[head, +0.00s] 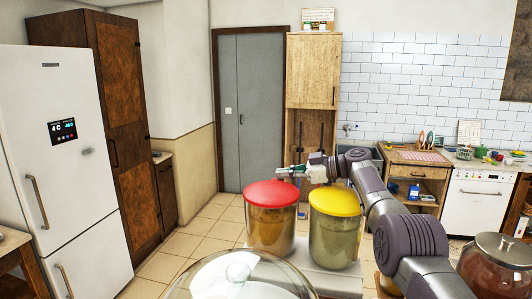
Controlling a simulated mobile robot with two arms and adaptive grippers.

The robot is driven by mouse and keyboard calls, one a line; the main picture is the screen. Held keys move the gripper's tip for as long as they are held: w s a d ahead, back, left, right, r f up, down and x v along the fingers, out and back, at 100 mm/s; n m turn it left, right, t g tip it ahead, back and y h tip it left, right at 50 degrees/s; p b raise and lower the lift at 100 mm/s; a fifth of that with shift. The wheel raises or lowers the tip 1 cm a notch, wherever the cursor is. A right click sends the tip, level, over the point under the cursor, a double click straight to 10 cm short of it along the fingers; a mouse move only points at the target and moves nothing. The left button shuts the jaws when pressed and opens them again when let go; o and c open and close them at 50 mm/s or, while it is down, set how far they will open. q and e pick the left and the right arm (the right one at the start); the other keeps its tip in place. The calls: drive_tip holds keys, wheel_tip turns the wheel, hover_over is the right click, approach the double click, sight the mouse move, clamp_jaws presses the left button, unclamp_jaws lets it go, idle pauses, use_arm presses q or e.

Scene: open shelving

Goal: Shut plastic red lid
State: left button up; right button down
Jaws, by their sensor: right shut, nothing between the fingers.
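The red lid (270,193) sits on top of a clear container with brownish contents (270,229), at the middle of the head view. It looks level and seated on the rim, though I cannot tell whether it is fully shut. My right gripper (283,173) reaches in from the right and is shut and empty. In the picture its fingertips are just above the far edge of the red lid. A small gap shows between them, and I see no contact. My left gripper is not in view.
A container with a yellow lid (335,201) stands close to the right of the red-lidded one, under my right arm. A clear round glass piece (240,277) is in the foreground. A jar (497,262) is at lower right. Open floor (190,240) lies to the left.

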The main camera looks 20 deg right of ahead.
drive_tip(key=shift+f, duration=0.3)
drive_tip(key=v, duration=1.2)
drive_tip(key=shift+r, duration=0.3)
drive_tip(key=shift+f, duration=0.1)
